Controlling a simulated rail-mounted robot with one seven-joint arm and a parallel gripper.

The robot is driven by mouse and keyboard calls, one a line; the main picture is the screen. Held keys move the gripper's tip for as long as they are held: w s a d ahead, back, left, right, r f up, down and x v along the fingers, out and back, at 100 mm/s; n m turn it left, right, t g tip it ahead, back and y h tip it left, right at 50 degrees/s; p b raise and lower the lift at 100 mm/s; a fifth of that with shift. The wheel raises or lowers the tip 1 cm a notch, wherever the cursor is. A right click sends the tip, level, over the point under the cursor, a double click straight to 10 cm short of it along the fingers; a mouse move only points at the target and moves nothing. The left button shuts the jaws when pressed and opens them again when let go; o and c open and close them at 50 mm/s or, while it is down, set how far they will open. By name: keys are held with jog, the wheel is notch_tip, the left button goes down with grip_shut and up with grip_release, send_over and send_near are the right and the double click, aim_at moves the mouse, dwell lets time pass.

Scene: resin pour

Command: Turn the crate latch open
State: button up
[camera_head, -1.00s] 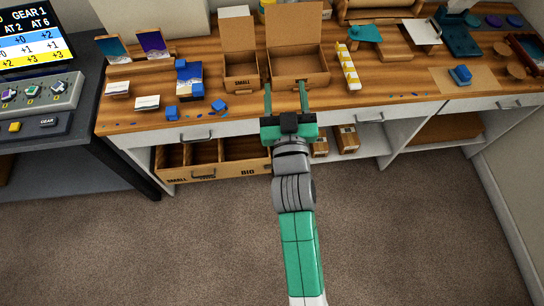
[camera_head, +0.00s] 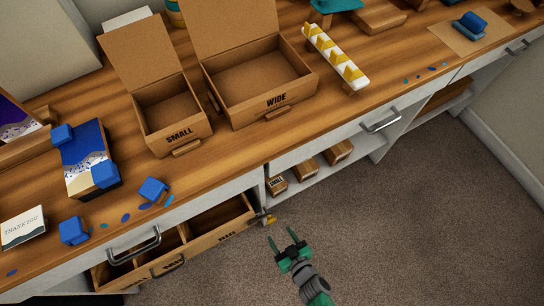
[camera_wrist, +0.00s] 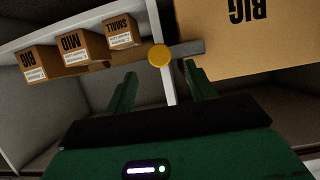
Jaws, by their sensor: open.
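The cardboard-brown crate (camera_head: 205,246) with several compartments sits in the lower shelf bay, its front marked BIG at the right end. Its latch (camera_head: 268,219), a grey bar with a yellow knob, is at the crate's front right end beside the shelf divider. In the wrist view the latch knob (camera_wrist: 159,55) lies left of the crate front (camera_wrist: 235,50), and the bar reaches right onto that front. My gripper (camera_head: 282,236) is open and empty, just in front of the latch. In the wrist view my fingers (camera_wrist: 160,71) point toward the knob, one either side; no contact shows.
Several small labelled cartons (camera_head: 308,167) stand on the shelf right of the divider. The white drawer front (camera_head: 330,140) and its handle (camera_head: 381,121) are above. On the worktop stand the small box (camera_head: 172,112) and the wide box (camera_head: 262,85). The carpet (camera_head: 420,210) is clear.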

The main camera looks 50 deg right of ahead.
aim_at(273, 222)
jog(key=b+x, duration=0.2)
jog(key=x, duration=0.4)
jog(key=shift+w+d+r, duration=0.15)
grip_shut()
